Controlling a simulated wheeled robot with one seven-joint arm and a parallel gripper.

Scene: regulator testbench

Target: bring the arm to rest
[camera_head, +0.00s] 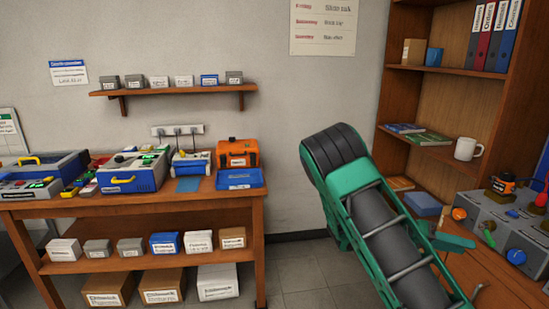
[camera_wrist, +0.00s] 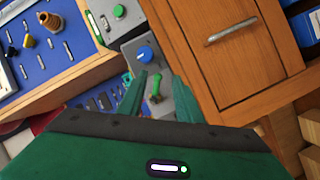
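My gripper (camera_wrist: 159,76) shows in the wrist view with its two teal fingers apart and nothing held between them. Beyond the fingers is a grey regulator box with a green knob (camera_wrist: 155,88) and a blue knob (camera_wrist: 145,54). I cannot tell how far the fingertips are from it. In the head view my green and black arm (camera_head: 385,225) is raised at the middle right and slants down to the lower right.
A wooden workbench (camera_head: 205,201) with several instruments stands at left. A shelf unit (camera_head: 450,80) with binders and a white mug (camera_head: 467,149) is at right. Grey boxes with knobs (camera_head: 480,207) sit close beside my arm. A wooden drawer front (camera_wrist: 245,65) is near my gripper. Some floor (camera_head: 300,262) is clear between.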

